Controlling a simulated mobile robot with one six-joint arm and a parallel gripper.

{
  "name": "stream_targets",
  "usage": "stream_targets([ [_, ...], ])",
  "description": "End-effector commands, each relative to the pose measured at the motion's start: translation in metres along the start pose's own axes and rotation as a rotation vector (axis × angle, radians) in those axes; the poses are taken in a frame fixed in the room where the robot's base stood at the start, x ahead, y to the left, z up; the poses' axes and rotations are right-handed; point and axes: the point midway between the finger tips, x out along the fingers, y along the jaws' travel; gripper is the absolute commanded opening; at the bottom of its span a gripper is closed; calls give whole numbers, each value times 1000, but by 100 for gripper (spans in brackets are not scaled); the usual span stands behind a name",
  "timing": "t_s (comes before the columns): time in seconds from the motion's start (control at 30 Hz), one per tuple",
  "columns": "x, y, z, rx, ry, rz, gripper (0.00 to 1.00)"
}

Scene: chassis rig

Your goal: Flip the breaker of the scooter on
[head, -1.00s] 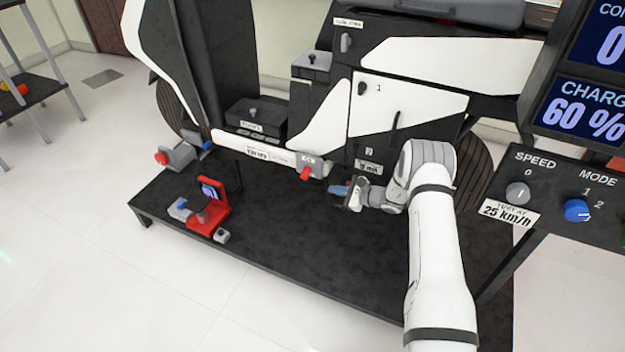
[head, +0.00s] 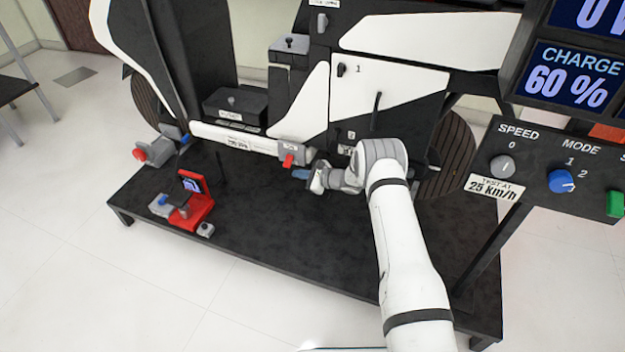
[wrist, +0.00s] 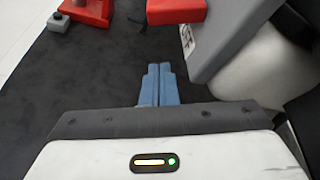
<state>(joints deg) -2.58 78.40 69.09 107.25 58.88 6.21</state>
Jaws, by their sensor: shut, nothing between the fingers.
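The scooter's breaker is a small grey box (head: 294,150) with a red lever (head: 288,161) that hangs downward, at the right end of the white floorboard. In the wrist view the red lever (wrist: 176,9) is at the top, and the grey breaker box (wrist: 235,35) is right of it with a partly seen white label. My gripper (head: 301,173) is just below and right of the lever. Its blue fingers (wrist: 159,72) are together and empty, pointing toward the lever with a visible gap in the wrist view.
The white scooter (head: 385,90) stands on a black platform (head: 260,230). A red stand with a small screen (head: 192,205) is on the platform at left. A control panel (head: 570,170) with knobs is at right. The platform's front middle is clear.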

Motion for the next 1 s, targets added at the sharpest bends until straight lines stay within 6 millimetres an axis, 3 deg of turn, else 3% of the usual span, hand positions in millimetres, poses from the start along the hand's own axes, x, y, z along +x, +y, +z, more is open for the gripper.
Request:
stream_targets([
  [0.07, 17, 3, -2, -2, -2, 2, 0],
  [0.2, 7, -1, 18, -2, -1, 0, 0],
  [0.43, 1, 0, 35, 0, -1, 1, 0],
  [1.0, -2, -1, 38, 10, 0, 3, 0],
])
